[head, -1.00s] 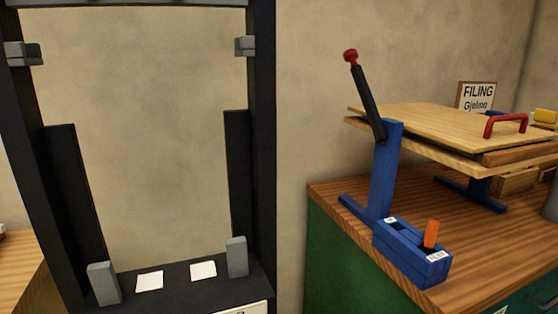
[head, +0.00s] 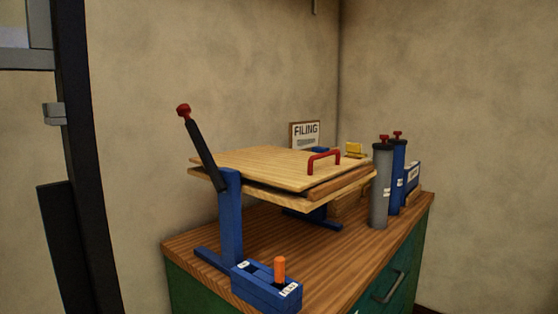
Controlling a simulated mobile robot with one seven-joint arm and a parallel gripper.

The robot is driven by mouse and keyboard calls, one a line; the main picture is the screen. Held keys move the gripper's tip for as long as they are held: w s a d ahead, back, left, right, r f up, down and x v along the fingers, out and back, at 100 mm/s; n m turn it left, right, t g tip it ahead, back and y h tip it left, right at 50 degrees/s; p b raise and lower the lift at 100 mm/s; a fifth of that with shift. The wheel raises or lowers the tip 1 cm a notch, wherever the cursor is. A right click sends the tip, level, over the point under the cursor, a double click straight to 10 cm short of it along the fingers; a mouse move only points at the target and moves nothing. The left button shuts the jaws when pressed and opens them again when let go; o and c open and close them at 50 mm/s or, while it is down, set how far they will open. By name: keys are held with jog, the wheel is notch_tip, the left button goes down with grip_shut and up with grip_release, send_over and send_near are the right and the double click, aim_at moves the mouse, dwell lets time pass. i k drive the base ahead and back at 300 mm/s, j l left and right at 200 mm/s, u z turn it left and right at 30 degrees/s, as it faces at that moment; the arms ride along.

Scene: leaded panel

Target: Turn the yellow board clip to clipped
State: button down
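A small yellow part (head: 354,149) shows at the far side of the wooden boards, right of the red handle. It may be the yellow board clip, but it is too small and partly hidden to tell its position. The upper wooden board (head: 262,166) lies over a lower board on a blue stand (head: 230,215). The upper board has a red handle (head: 324,161) on it. My gripper is not in view.
A black lever with a red knob (head: 183,111) rises at the stand's left. A blue box with an orange lever (head: 280,268) sits at the bench's front. Grey (head: 380,190) and blue (head: 398,178) cylinders stand right. A dark frame (head: 82,180) is at left.

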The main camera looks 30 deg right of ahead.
aim_at(353, 149)
jog(key=z, duration=1.25)
jog(key=l, duration=0.15)
jog(key=i, duration=0.05)
